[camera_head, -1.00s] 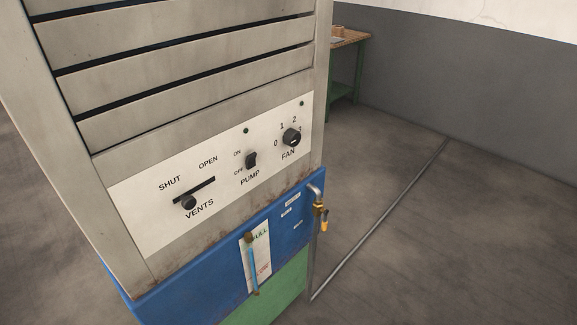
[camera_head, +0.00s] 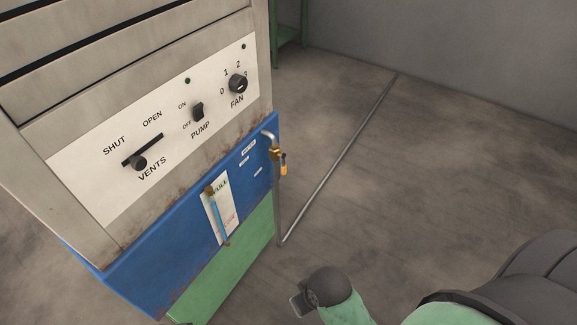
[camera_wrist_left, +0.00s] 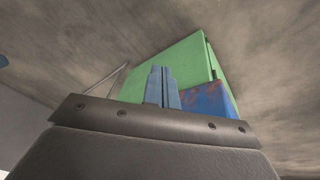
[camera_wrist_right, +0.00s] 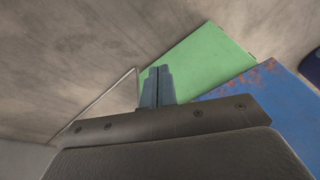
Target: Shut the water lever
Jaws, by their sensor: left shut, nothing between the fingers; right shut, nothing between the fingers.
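The water lever (camera_head: 283,167) is a small yellow-orange handle on a brass valve. It hangs down beside the grey pipe (camera_head: 278,205) at the right side of the blue cabinet section, roughly in line with the pipe. My left gripper (camera_wrist_left: 162,70) is shut and empty in the left wrist view, with the green and blue cabinet beyond it. My right gripper (camera_wrist_right: 158,72) is shut and empty in the right wrist view, before the green panel. My right arm shows at the lower right of the head view, apart from the lever. The lever cannot be made out in either wrist view.
The cabinet has a white control panel (camera_head: 90,192) with a vents slider (camera_head: 138,163), pump switch (camera_head: 198,111) and fan knob (camera_head: 238,84). A level gauge (camera_head: 219,213) is on the blue section (camera_head: 150,255). The pipe runs along the floor. Floor (camera_head: 430,170) right of the cabinet is clear.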

